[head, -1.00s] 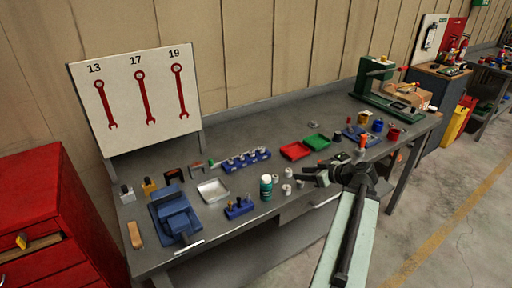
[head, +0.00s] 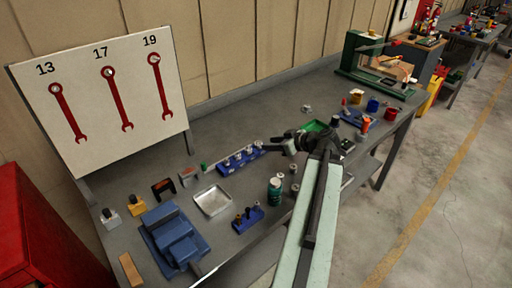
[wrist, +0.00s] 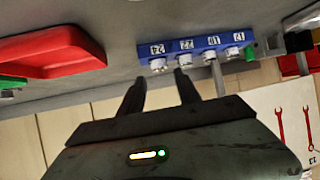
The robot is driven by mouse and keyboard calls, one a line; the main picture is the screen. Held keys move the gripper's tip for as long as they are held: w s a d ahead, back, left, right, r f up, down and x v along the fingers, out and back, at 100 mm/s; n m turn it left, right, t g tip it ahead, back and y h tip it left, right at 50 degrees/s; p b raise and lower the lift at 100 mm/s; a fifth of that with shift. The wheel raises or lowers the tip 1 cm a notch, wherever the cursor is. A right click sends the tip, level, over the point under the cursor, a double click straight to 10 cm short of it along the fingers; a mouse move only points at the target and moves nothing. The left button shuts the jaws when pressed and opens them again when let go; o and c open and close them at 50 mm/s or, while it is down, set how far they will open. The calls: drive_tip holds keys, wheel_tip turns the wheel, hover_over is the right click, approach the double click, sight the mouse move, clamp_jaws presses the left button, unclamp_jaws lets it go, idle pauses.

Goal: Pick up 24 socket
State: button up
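The 24 socket (wrist: 158,66) is a short silver cylinder at one end of a blue socket rail (wrist: 205,41), under the label 24. More silver sockets stand along the rail under other labels. The rail (head: 229,169) also shows in the head view on the bench, with its right end close to my gripper (head: 276,140). In the wrist view my gripper (wrist: 160,82) is open, its two dark fingers apart and nothing between them. The 24 socket appears just beyond the fingertips, roughly between them. I cannot tell the remaining gap.
A red tray (wrist: 60,72) lies beside the rail's 24 end. A green tray (head: 314,125) lies behind my gripper. A green bottle (head: 275,190), loose silver pieces (head: 294,188), a metal tray (head: 212,201) and a blue vise (head: 174,238) stand nearer the bench front.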

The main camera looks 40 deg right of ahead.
sight(260, 143)
drive_tip(key=shift+w+f, duration=0.3)
drive_tip(key=shift+w, duration=0.1)
drive_tip(key=b+x, duration=0.2)
drive_tip(key=x, duration=0.3)
drive_tip(key=shift+r, duration=0.2)
clamp_jaws()
